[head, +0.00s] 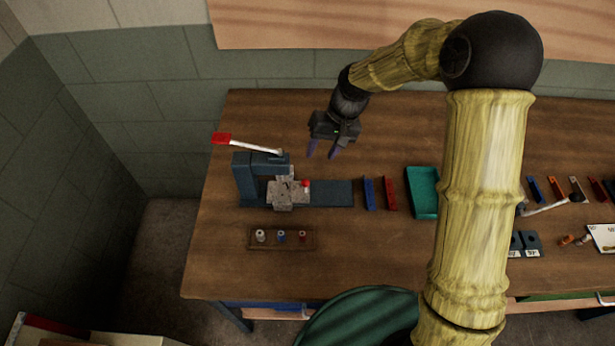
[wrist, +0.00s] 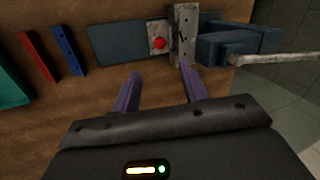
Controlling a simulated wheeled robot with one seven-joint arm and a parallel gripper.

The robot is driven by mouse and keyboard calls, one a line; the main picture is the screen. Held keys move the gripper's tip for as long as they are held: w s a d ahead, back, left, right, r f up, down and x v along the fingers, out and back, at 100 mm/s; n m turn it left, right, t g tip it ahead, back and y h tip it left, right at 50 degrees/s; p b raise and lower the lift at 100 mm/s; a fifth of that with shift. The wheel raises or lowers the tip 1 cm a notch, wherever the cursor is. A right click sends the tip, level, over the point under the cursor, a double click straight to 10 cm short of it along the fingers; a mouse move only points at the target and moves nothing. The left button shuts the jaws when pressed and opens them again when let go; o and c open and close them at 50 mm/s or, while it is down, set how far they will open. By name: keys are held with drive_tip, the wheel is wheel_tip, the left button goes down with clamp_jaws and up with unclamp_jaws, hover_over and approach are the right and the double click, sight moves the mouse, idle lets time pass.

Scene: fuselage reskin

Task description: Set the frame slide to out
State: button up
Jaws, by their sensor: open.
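A blue-grey press-like fixture (head: 245,178) stands on the left part of the bench, with a white lever ending in a red grip (head: 221,138). A flat blue rail (head: 331,193) runs right from it. A grey metal block (head: 288,193) with a small red knob (head: 306,184) sits on the rail at the fixture; the red knob also shows in the wrist view (wrist: 159,43). I cannot tell which of these parts is the frame slide. My gripper (head: 322,150) is open and empty, above and behind the rail, with its purple fingers apart from the knob.
A blue bar (head: 369,193) and a red bar (head: 390,193) lie right of the rail, beside a green tray (head: 422,192). A small wooden holder (head: 265,245) with several bushings sits in front of the fixture. Bench space behind the rail is clear.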

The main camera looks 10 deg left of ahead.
sight(307, 180)
drive_tip(key=p+x, duration=0.2)
drive_tip(key=x, duration=1)
drive_tip(key=shift+f, duration=0.2)
clamp_jaws()
